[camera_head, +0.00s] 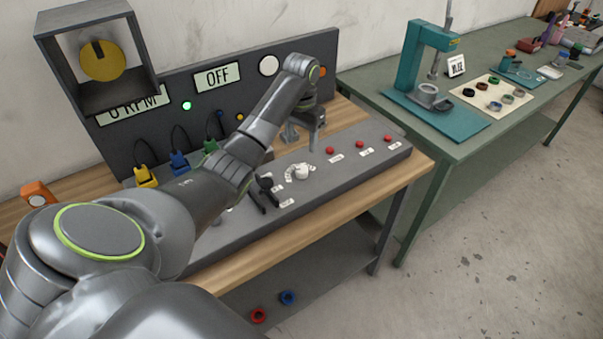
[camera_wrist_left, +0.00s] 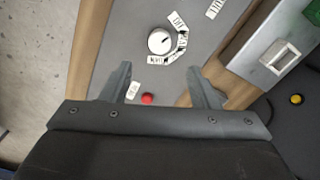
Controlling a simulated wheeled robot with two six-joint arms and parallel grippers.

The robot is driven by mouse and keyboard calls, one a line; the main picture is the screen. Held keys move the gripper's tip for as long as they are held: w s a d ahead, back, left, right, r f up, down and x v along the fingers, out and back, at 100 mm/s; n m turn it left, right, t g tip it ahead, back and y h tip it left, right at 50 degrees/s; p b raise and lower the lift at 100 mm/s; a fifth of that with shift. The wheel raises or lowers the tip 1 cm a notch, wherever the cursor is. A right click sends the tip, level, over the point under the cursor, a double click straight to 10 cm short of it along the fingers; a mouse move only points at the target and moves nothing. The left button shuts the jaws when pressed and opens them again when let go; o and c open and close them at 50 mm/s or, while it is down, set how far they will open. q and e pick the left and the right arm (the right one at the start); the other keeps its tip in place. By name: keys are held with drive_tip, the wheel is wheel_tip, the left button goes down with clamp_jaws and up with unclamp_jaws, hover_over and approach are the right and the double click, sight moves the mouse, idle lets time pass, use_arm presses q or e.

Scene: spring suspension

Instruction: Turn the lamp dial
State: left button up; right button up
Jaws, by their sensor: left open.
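The lamp dial appears to be the white round knob (camera_head: 301,172) on the sloped grey control panel (camera_head: 345,172), ringed by small labels. In the left wrist view the knob (camera_wrist_left: 160,41) has a thin dark mark pointing to the upper right, and one label reads OFF. My left gripper (camera_head: 314,146) is above the panel, just behind the knob in the head view. In the left wrist view its two fingers (camera_wrist_left: 160,82) are spread and empty. The knob lies beyond the fingertips, not between them. My right gripper is not in view.
Several red buttons (camera_head: 330,151) sit right of the dial, and a black lever-like part (camera_head: 263,193) sits left. A display reading OFF (camera_head: 217,77) is on the back board. A green bench (camera_head: 450,145) with a teal press (camera_head: 422,60) stands to the right.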

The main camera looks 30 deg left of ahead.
sight(301, 170)
use_arm(q)
drive_tip(key=f, duration=0.3)
drive_tip(key=shift+s+f+p, duration=0.25)
drive_tip(key=shift+f+p, duration=0.15)
wheel_tip(301, 170, down, 7)
drive_tip(key=shift+r+p, duration=0.2)
drive_tip(key=shift+p, duration=0.1)
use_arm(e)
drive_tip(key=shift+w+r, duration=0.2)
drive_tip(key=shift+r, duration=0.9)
use_arm(q)
drive_tip(key=c, duration=1)
drive_tip(key=shift+o, duration=0.2)
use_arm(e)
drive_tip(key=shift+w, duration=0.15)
